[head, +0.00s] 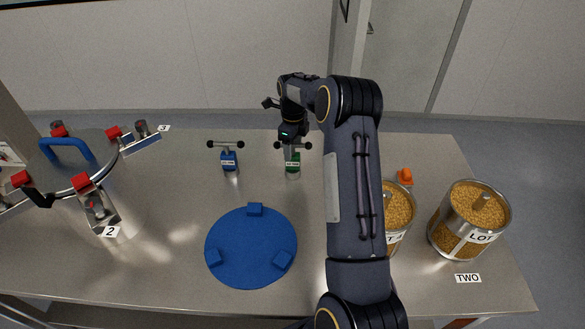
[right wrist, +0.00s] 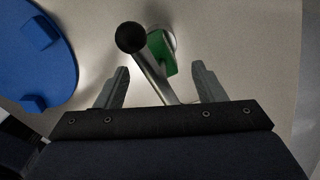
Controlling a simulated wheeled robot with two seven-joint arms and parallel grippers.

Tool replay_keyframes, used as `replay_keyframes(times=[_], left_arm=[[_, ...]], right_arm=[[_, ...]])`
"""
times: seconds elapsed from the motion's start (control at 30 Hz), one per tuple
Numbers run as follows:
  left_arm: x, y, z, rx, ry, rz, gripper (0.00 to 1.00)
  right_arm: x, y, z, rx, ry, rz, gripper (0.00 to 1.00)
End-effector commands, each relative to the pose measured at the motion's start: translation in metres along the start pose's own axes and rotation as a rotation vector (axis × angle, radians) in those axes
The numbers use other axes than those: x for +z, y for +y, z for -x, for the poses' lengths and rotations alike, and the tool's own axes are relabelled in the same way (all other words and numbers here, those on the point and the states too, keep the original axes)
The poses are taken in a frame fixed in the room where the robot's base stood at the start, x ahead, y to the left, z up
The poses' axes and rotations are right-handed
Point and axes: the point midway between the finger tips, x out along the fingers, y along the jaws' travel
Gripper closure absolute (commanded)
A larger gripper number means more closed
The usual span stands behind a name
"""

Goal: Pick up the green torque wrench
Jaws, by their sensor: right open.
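The green torque wrench (head: 293,164) stands on the table's far middle, with a T-bar handle ending in black balls. My right gripper (head: 287,136) is at its handle in the head view, where the fingers are largely hidden. In the right wrist view the right gripper (right wrist: 161,86) is open, its fingers apart on either side of the wrench's bar. The wrench's green body (right wrist: 161,52) and a black ball show just beyond the fingertips. Whether a finger touches the bar cannot be told. My left gripper is not in view.
A blue torque wrench (head: 229,160) stands left of the green one. A blue disc (head: 250,246) with raised blocks lies nearer. The round vessel (head: 85,165) with red-topped clamps is at left. Grain-filled canisters (head: 470,219) and an orange item (head: 405,176) are at right.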

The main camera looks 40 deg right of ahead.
Motion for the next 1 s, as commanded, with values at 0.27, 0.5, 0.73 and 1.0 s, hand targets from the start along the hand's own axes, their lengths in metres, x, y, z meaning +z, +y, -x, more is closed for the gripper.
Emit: replay_keyframes(times=[0.27, 0.5, 0.73, 1.0], left_arm=[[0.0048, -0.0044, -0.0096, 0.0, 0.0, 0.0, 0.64], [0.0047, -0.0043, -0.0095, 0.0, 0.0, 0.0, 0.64], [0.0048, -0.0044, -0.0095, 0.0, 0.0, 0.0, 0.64], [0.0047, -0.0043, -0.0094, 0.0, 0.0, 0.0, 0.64]], right_arm=[[-0.0001, 0.0001, -0.0171, 0.0, -0.002, 0.0, 0.37], [-0.0001, 0.0003, -0.017, 0.0, -0.001, 0.001, 0.59], [-0.0001, 0.0003, -0.0171, 0.0, -0.001, 0.001, 0.89], [0.0003, -0.0001, -0.0157, -0.002, -0.003, 0.001, 1.0]])
